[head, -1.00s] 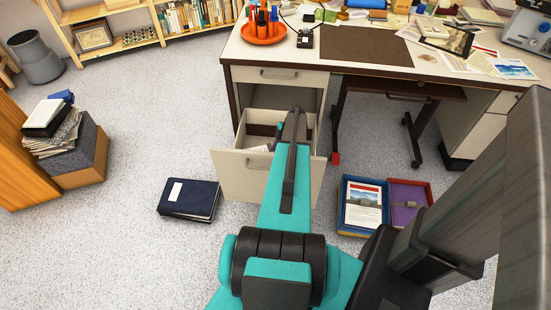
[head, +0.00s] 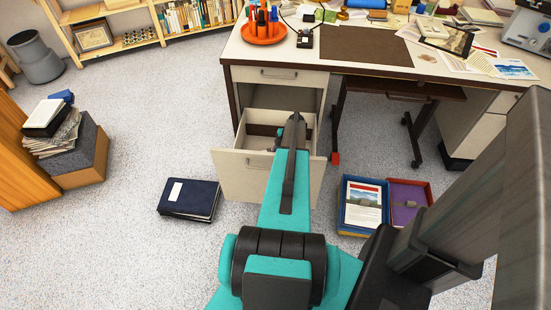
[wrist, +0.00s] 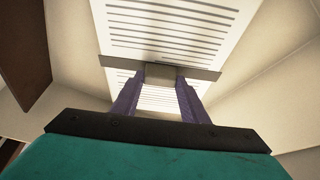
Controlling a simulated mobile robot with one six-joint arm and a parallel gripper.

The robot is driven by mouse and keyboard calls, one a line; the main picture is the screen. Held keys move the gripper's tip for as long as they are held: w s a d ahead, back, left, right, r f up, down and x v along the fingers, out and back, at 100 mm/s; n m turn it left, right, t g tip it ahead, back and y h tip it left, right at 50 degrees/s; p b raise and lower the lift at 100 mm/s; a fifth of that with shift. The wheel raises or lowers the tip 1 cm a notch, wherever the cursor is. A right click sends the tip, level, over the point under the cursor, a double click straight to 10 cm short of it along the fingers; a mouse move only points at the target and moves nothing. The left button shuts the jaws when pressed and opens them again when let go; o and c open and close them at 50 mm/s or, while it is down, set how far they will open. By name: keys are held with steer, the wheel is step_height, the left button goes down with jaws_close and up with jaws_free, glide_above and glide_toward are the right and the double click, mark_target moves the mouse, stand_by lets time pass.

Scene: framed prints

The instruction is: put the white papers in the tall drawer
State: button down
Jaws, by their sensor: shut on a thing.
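The tall drawer (head: 240,172) under the left part of the desk stands pulled out, with its cream front toward me. My gripper reaches down into it; in the head view my arm hides the fingertips. In the wrist view my gripper (wrist: 160,80) is closed at a dark strip with a grey middle block across the white papers (wrist: 170,25). The papers carry printed lines and lie between pale drawer walls (wrist: 275,65). I cannot tell whether the papers touch the drawer floor. In the head view the papers are mostly hidden by my arm.
The desk (head: 270,60) stands above and behind the drawer. A dark blue binder (head: 188,199) lies on the floor at left. An open blue box (head: 362,206) lies at right. A box with stacked papers (head: 75,160) stands far left. Floor between is clear.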

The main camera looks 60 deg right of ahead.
steer(key=c, duration=1)
jaws_free()
steer(key=shift+c, duration=0.2)
steer(key=shift+r, duration=0.1)
steer(key=v, duration=1.2)
